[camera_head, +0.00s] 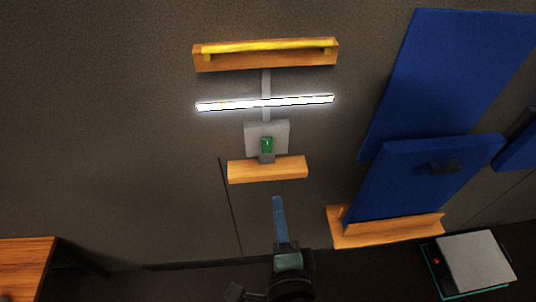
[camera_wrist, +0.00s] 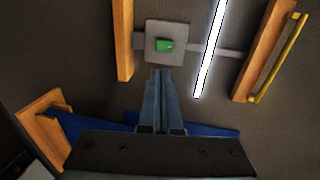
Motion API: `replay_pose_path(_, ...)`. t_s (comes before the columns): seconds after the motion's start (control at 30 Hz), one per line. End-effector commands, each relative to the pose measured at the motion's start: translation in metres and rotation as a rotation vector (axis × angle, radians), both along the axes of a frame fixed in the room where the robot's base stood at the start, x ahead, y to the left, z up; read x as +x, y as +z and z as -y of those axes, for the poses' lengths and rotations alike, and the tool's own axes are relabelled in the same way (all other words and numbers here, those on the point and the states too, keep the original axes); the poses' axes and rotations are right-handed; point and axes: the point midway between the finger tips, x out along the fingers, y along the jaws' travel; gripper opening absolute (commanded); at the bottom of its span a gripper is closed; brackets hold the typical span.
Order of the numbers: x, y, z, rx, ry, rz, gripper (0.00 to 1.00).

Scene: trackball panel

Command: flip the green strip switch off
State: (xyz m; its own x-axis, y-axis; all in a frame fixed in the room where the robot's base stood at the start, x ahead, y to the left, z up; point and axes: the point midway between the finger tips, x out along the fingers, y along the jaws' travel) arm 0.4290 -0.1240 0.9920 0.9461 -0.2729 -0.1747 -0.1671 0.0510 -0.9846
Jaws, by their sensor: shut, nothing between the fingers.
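The green switch (camera_head: 267,145) sits on a grey square plate (camera_head: 281,128) on the dark wall. The plate is between a lit white light strip (camera_head: 300,101) and a wooden block (camera_head: 268,170). In the wrist view the green switch (camera_wrist: 165,45) shows just ahead of my fingertips, on its plate (camera_wrist: 153,27). My gripper (camera_head: 278,200) is shut and empty, its blue fingers below the wooden block in the head view. In the wrist view my gripper (camera_wrist: 161,74) points toward the plate's edge. I cannot tell the exact gap to the switch.
A wooden rail with a yellow bar (camera_head: 265,47) is above the light strip. Blue panels (camera_head: 420,180) rise on the right above a wooden ledge (camera_head: 388,230). A grey box (camera_head: 475,262) is at lower right, a wooden surface (camera_head: 25,265) at lower left. The wall left of the plate is mostly bare.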

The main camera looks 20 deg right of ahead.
Motion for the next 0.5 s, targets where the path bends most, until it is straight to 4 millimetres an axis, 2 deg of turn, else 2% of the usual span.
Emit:
replay_pose_path(0.27,0.008,0.000,0.002,-0.003,0.002,0.001,0.00)
replay_pose_path(0.5,0.041,-0.005,0.011,-0.003,0.002,0.003,0.00)
